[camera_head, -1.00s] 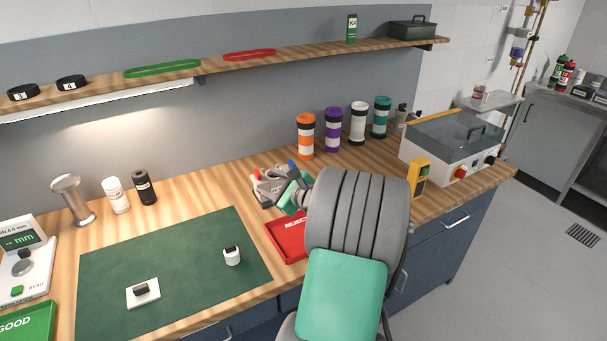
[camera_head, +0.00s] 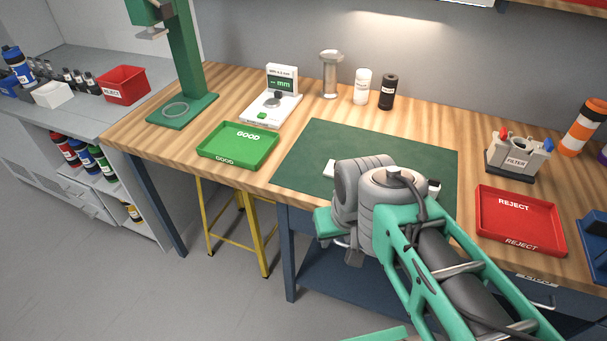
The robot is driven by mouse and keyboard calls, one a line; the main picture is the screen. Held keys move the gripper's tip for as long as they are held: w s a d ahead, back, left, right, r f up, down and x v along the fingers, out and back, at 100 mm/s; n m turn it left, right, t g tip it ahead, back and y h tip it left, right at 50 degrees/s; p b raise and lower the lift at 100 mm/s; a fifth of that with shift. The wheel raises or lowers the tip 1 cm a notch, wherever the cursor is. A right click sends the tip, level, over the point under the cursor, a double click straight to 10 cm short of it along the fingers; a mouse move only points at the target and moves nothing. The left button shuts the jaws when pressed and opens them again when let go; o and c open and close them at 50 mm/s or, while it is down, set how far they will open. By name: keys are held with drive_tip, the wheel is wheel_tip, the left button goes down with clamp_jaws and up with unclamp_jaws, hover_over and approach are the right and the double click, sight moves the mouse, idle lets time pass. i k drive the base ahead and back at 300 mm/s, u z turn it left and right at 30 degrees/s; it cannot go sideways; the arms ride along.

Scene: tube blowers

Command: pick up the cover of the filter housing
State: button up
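The grey box labelled FILTER (camera_head: 514,162), with a red and a blue fitting on top, stands on the bench at the right. I take it as the filter housing; I cannot make out a separate cover on it. A white piece (camera_head: 329,169) shows on the green mat, mostly hidden behind my arm; earlier it showed as a flat white block with a dark top. I cannot tell whether it is the cover. My arm reaches over the front of the mat, left of the filter box. My gripper's fingers do not show.
A small black-and-white item (camera_head: 434,187) is partly hidden on the mat (camera_head: 330,138). The red REJECT tray (camera_head: 519,225) lies in front of the filter box. The green GOOD tray (camera_head: 238,146), gauge (camera_head: 272,105) and green press stand (camera_head: 187,65) are left. A yellow stool (camera_head: 262,240) stands below.

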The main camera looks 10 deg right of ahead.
sight(329, 172)
drive_tip(key=u, duration=0.35)
drive_tip(key=i, duration=0.55)
drive_tip(key=u, duration=1.75)
